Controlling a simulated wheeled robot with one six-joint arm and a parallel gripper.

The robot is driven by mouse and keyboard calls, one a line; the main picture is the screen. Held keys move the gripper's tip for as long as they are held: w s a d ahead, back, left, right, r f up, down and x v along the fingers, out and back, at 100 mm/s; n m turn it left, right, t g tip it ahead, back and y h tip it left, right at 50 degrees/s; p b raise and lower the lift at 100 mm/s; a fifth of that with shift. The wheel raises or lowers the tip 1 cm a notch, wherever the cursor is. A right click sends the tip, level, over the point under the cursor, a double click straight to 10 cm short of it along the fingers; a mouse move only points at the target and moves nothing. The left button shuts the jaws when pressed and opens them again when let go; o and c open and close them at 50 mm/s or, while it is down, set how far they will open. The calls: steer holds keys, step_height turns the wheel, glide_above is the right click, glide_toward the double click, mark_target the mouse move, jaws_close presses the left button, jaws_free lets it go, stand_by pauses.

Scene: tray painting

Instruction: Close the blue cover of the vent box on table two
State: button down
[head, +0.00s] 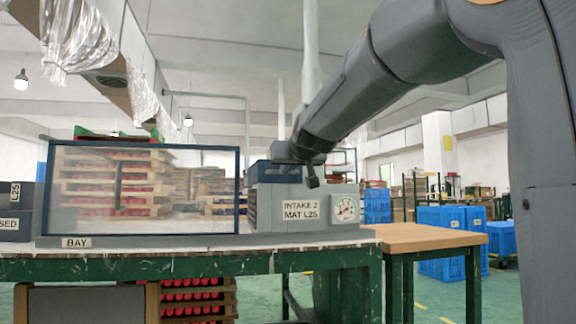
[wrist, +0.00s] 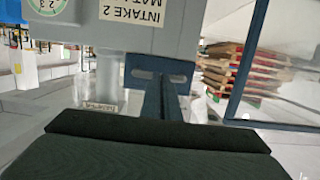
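The grey vent box (head: 265,205) stands on the green-legged table, with an "INTAKE 2 MAT L25" label and a round gauge (head: 345,208). A dark blue part (head: 272,173), which looks like its cover, shows at the box's top, left of my gripper (head: 311,166). I cannot tell how far open it is. My gripper is at the box's top edge, its fingers not clear. In the wrist view a blue slotted plate and bar (wrist: 160,72) show beside the grey box wall (wrist: 205,30). A dark block fills the lower part; contact is unclear.
A blue-framed clear panel (head: 240,190) marked "BAY" stands left of the box. Dark labelled boxes (head: 16,210) sit at the far left. A wooden-topped table (head: 425,236) is at right, with blue crates (head: 450,218) beyond. Plastic-wrapped ducting hangs overhead.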

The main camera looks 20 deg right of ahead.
step_height(320, 180, up, 3)
steer(key=s+p, duration=0.2)
steer(key=p, duration=0.1)
steer(key=s+a+f+b, duration=0.1)
steer(key=s+f+b, duration=0.4)
steer(key=s+f, duration=0.1)
steer(key=shift+f, duration=0.9)
